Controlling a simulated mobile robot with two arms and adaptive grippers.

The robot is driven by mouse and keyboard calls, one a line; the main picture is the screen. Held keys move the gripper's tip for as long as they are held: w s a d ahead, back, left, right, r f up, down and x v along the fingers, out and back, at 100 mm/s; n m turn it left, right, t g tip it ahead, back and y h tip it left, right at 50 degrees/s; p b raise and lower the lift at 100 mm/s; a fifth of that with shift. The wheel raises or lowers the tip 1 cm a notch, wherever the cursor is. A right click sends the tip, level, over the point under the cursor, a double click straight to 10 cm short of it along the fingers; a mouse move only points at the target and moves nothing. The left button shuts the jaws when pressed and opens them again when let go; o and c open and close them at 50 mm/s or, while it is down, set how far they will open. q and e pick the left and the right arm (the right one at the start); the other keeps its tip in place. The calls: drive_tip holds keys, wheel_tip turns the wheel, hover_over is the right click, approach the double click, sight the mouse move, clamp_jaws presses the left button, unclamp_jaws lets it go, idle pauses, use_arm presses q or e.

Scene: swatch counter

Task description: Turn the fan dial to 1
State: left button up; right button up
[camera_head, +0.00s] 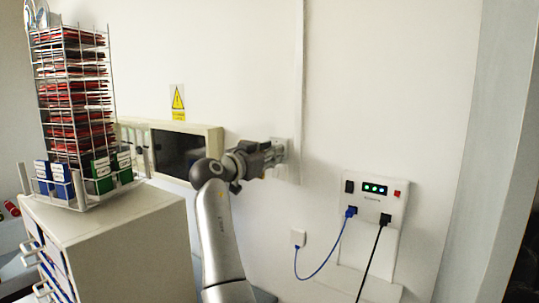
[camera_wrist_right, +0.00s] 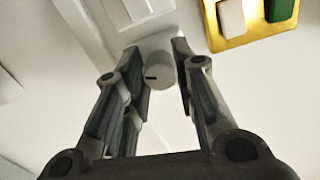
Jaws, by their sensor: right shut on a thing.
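The fan dial (camera_wrist_right: 158,74) is a round pale knob on the wall, with a short black mark toward the left of its face in the right wrist view. My right gripper (camera_wrist_right: 156,50) is shut on it, with one finger on each side. In the head view my right gripper (camera_head: 274,154) reaches a pale wall plate (camera_head: 290,146), and its fingers hide the dial there. No numbers around the dial can be read. My left gripper is not in view.
A brass plate (camera_wrist_right: 211,32) with white and green switches is close to the right of the dial. A cream-framed dark screen (camera_head: 172,152) stands left of my arm. A socket panel (camera_head: 364,203) with blue and black cables is at right. A swatch rack (camera_head: 112,120) stands on a cabinet.

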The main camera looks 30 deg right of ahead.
drive_tip(key=shift+s+r+n+p, duration=0.1)
drive_tip(key=shift+n+p, duration=0.55)
drive_tip(key=shift+n, duration=3)
drive_tip(key=shift+r+n+p, duration=0.1)
drive_tip(key=shift+n+p, duration=0.5)
drive_tip(key=shift+n, duration=3.05)
drive_tip(key=o, duration=1)
drive_tip(key=shift+f, duration=0.1)
